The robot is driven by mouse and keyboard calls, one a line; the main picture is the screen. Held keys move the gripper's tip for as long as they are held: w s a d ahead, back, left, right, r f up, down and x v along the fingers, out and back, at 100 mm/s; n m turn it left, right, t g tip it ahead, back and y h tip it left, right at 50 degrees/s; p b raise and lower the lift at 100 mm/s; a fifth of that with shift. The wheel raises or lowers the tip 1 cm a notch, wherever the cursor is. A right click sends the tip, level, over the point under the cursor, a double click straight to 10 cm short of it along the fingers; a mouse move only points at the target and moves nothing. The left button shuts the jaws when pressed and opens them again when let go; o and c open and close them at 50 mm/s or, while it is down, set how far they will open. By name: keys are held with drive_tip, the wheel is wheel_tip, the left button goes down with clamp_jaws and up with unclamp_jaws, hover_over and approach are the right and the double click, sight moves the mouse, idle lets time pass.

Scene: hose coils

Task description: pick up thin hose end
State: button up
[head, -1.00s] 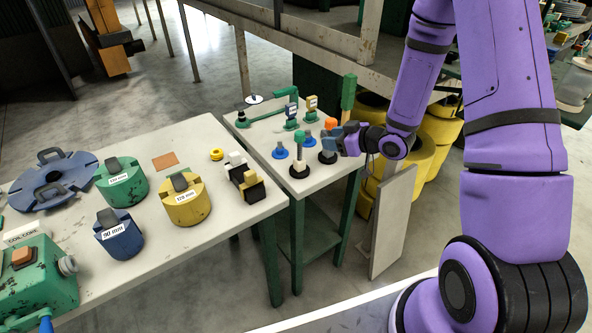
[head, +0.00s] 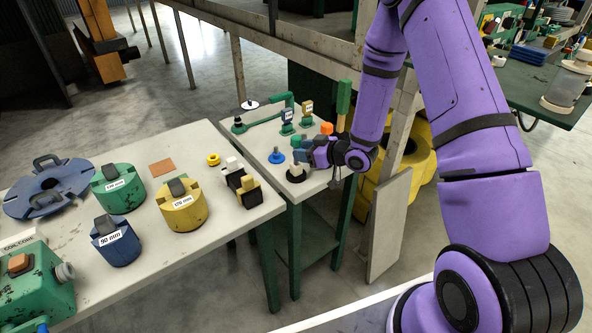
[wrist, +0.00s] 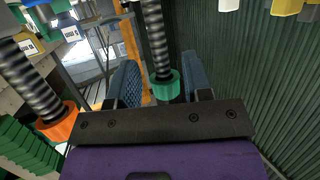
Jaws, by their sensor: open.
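In the wrist view, a ribbed grey hose end with a green collar (wrist: 164,84) stands between the two blue fingers of my gripper (wrist: 160,85). The fingers are apart, and I cannot tell whether either touches the collar. A second ribbed hose with an orange collar (wrist: 53,122) is outside the fingers, to the left, and looks thicker. In the head view my gripper (head: 308,144) is over the small table, above a black round base (head: 296,174). It hides the green-collared hose end there. The orange top (head: 327,128) shows just behind my gripper.
The small table (head: 262,133) also holds a blue stand (head: 275,157), a green pipe fitting (head: 285,101) and upright tags. The long table at left carries a yellow weight (head: 183,208), green and blue weights. A green post (head: 343,100) stands close behind my gripper.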

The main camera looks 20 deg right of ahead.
sight(296, 164)
drive_tip(key=shift+x, duration=1.55)
drive_tip(key=shift+s+f, duration=0.1)
clamp_jaws()
drive_tip(key=shift+r, duration=0.2)
